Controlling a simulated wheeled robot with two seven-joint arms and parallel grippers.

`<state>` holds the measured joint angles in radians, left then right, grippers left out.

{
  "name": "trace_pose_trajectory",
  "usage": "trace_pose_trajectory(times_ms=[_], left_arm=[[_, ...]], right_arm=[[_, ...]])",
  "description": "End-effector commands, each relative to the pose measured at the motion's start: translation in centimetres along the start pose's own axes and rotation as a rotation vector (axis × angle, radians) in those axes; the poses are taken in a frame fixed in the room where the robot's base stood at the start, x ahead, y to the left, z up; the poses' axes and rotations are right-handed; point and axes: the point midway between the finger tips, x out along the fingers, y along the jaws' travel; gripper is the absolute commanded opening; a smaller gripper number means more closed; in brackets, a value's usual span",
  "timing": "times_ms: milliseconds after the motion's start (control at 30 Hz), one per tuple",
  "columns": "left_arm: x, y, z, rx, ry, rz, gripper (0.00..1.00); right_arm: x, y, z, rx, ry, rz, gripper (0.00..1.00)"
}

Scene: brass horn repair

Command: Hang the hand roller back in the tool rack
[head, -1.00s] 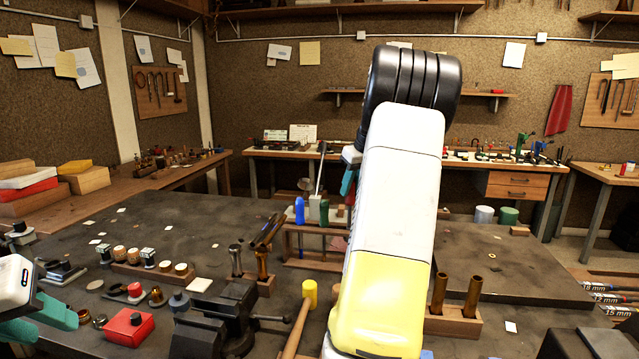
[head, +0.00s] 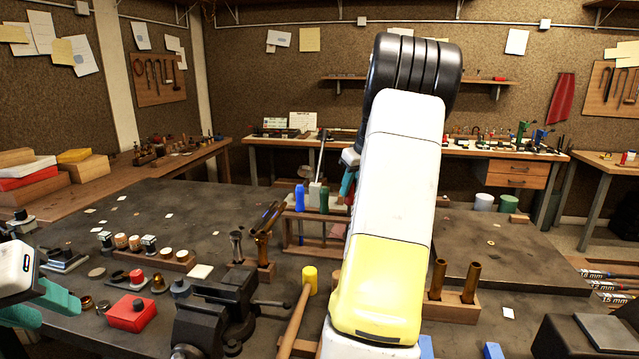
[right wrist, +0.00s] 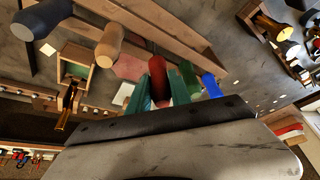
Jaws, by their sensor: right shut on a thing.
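The wooden tool rack (head: 288,238) stands on the bench left of my right arm. It holds upright tools with blue (head: 300,197), pale and green (head: 324,200) handles; a thin metal shaft rises above the pale one. My right gripper (head: 348,182) is mostly hidden behind its own arm, beside the rack's right end. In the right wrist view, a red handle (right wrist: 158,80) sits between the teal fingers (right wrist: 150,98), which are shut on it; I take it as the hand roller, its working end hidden. My left gripper (head: 48,305) is at the far left edge, fingers apart and empty.
A dark vise (head: 215,315) and a yellow-headed mallet (head: 309,278) stand in front of the rack. Brass tubes in a wooden block (head: 455,305) stand right of my arm. A red box (head: 131,313) is at left. The bench behind the rack's left is mostly clear.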

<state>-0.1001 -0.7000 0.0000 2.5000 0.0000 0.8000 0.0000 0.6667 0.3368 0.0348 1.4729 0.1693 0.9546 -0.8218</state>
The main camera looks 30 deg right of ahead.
Motion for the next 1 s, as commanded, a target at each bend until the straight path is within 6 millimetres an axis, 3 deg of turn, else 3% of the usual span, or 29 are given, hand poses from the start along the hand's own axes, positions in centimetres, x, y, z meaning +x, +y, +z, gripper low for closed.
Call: trace_pose_trajectory(times_ms=[933,967,1000], left_arm=[[0.0,0.0,0.0,0.000,0.000,0.000,0.36],[0.0,0.0,0.0,0.000,0.000,0.000,0.36],[0.0,0.0,0.0,0.000,0.000,0.000,0.36]], right_arm=[[3.3,0.1,1.4,0.000,0.001,0.001,0.00],[3.3,0.1,1.4,-0.001,0.001,0.002,0.31],[3.3,0.1,1.4,-0.001,0.001,0.002,0.39]])
